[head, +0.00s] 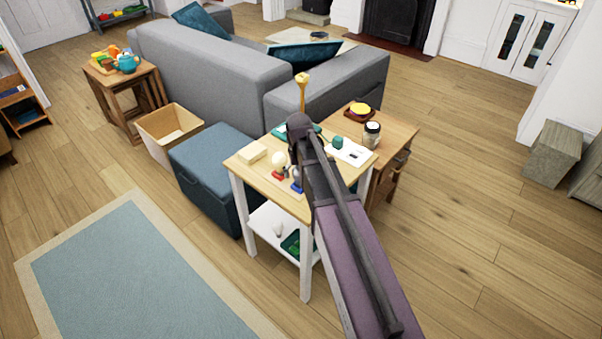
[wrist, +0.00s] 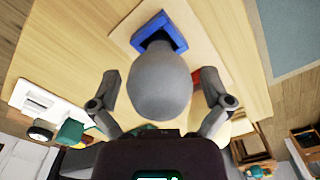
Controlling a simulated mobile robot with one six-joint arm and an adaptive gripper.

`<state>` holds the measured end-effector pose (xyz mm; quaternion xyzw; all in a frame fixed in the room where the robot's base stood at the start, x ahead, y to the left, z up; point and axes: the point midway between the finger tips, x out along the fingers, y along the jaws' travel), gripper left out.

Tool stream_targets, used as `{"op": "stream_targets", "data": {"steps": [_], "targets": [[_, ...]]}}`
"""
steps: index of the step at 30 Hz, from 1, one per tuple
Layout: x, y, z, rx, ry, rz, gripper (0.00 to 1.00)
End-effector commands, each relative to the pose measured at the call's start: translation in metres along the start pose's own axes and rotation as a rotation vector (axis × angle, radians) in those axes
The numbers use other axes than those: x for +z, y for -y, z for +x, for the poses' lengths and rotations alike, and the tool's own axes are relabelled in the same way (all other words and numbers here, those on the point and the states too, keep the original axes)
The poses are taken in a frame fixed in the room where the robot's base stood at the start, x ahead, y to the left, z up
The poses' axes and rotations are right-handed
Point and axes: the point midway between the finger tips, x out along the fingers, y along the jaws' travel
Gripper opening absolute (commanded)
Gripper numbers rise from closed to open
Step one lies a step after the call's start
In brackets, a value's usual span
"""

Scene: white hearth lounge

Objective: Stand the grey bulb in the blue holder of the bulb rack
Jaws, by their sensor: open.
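The grey bulb (wrist: 160,85) is large in the middle of the wrist view, round end towards me. Its neck points into the opening of the square blue holder (wrist: 178,38) and looks to be inside it; how deep it sits is hidden. The blue holder (head: 297,187) also shows on the side table in the head view, beside my arm. It is on the pale wooden board of the bulb rack (wrist: 205,35). My gripper (wrist: 160,92) is open, with one finger on each side of the bulb and visible gaps between. In the head view my arm hides most of the gripper.
A red holder (head: 278,174) with a cream bulb (head: 278,159) stands beside the blue one. A grey sofa (head: 205,70) stands behind; open floor lies right.

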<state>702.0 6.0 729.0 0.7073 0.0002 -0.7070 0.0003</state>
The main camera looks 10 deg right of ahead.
Motion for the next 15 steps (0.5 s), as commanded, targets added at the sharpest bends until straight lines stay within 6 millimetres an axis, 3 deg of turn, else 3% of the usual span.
{"op": "stream_targets", "data": {"steps": [15], "targets": [[0.000, 0.000, -0.034, 0.000, 0.000, 0.000, 0.99]]}}
